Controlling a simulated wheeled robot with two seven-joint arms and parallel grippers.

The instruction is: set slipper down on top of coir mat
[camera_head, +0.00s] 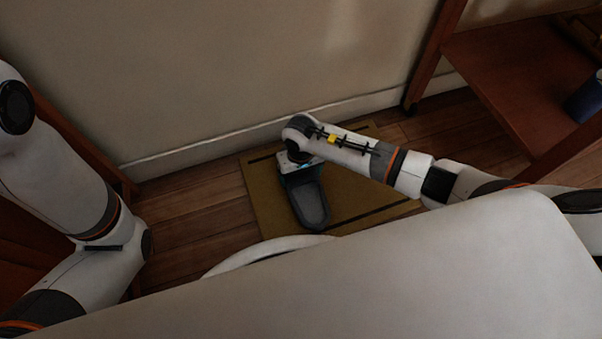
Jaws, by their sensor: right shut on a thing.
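The dark grey slipper (311,202) is in the middle of the view, over the left half of the coir mat (262,208). The mat is yellow-brown with dark stripes and lies flat on the floor by the wall. My right gripper (297,166) is above the mat and shut on the far end of the slipper. I cannot tell whether the slipper touches the mat. My left arm shows at the left, but its gripper is out of view.
A wooden shelf unit on a caster (505,75) stands at the right, with a dark blue container (586,100) on it. The wall and its white baseboard (215,147) run behind the mat. Bare wooden floor (190,207) shows left of the mat.

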